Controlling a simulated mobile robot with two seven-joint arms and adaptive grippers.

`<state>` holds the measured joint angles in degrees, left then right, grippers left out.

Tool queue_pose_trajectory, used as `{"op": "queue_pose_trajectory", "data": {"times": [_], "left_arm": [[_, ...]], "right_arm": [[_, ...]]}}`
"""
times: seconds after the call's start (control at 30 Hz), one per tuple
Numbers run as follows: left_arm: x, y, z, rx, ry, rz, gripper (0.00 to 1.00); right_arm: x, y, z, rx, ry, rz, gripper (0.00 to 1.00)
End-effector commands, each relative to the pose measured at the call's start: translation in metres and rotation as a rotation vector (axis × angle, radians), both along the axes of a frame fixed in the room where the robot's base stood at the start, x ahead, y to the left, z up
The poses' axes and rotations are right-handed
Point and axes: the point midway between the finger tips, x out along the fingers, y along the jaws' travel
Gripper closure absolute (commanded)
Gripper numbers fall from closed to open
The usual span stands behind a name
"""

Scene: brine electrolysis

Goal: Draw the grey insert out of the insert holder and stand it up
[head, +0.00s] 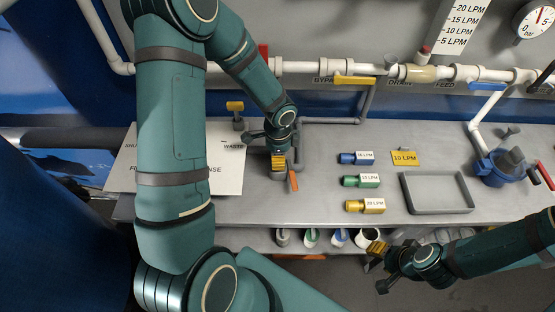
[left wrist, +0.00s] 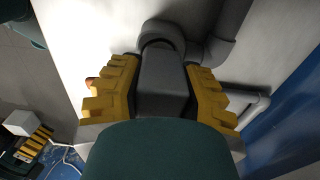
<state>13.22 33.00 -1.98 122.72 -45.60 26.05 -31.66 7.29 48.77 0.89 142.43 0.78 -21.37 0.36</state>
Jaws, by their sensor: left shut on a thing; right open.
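My left gripper (head: 278,164) points down at the bench near its front edge. In the left wrist view its yellow fingers (left wrist: 165,90) are shut on a grey block, the grey insert (left wrist: 164,82). Beyond the block is a round grey collar with pipework (left wrist: 160,32), apparently the insert holder; I cannot tell how deep the block sits in it. In the head view the arm and fingers hide most of this; an orange lever (head: 293,180) shows beside them. My right gripper (head: 376,250) is open and empty, in front of the bench.
A grey tray (head: 437,209), several coloured labelled cylinders and a yellow card (head: 404,158) lie to the right. A blue housing (head: 492,172) with a grey piece stands at far right. White pipes (head: 300,67) run behind. Bench space between the left gripper and cylinders is clear.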

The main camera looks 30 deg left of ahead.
Motion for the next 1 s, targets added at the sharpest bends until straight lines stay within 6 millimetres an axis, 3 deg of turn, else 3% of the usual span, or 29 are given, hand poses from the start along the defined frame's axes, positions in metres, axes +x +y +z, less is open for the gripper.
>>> {"op": "queue_pose_trajectory", "data": {"times": [1.0], "left_arm": [[0.000, 0.000, 0.020, -0.001, 0.001, -0.001, 1.00]], "right_arm": [[0.000, 0.000, 0.016, 0.000, 0.000, 0.000, 0.53]]}}
